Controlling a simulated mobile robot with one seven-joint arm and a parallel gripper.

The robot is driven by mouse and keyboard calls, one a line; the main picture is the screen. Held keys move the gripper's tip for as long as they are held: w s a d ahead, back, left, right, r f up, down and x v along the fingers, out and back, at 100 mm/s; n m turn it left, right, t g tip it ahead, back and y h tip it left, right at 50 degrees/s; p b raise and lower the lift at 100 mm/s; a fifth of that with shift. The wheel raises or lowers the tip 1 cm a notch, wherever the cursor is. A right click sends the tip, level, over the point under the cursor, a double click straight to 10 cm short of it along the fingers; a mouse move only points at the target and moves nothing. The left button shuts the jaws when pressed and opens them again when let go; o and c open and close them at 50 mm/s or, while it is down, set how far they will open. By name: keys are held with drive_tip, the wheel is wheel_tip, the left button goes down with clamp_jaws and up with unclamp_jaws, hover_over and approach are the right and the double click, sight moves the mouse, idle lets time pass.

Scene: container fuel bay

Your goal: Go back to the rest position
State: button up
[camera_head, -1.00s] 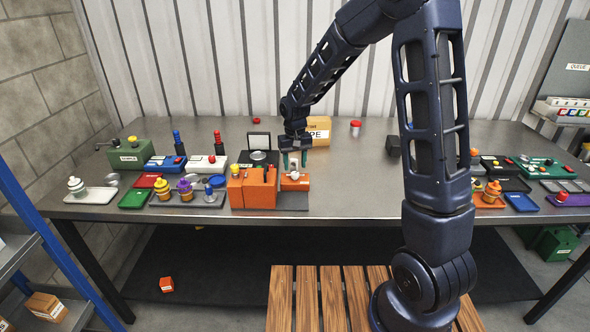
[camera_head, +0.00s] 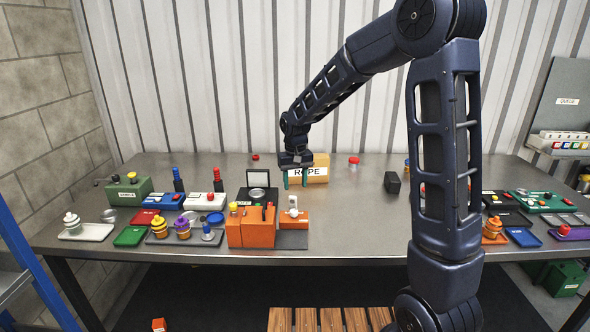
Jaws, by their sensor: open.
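My gripper (camera_head: 295,178) hangs at the end of my dark arm, above the back middle of the metal table (camera_head: 350,224). Its two greenish fingers are apart with nothing between them. Below and in front of it stands an orange block (camera_head: 248,228) on a dark base, with a smaller orange block (camera_head: 294,220) beside it carrying a white piece (camera_head: 293,205) on top. The gripper is apart from these. The cardboard box labelled ROPE (camera_head: 316,172) is just behind and to the right of the fingers.
Trays, bottles and coloured knobs crowd the table's left side, including a green box (camera_head: 129,190). A small black block (camera_head: 392,182) and a red-topped jar (camera_head: 353,162) stand right of the ROPE box. More trays lie at the right, partly hidden by my arm. The front middle-right is clear.

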drive_tip(key=s+d+r+t, duration=0.1)
drive_tip(key=s+d+r, duration=0.3)
drive_tip(key=d+r, duration=0.5)
drive_tip(key=s+d+r+m+t, duration=0.1)
drive_tip(key=s+d+r, duration=0.1)
drive_tip(key=s+d, duration=0.8)
drive_tip(key=s+d+r+m+t, duration=0.2)
drive_tip(key=s+d, duration=0.8)
drive_tip(key=shift+r+t, duration=0.3)
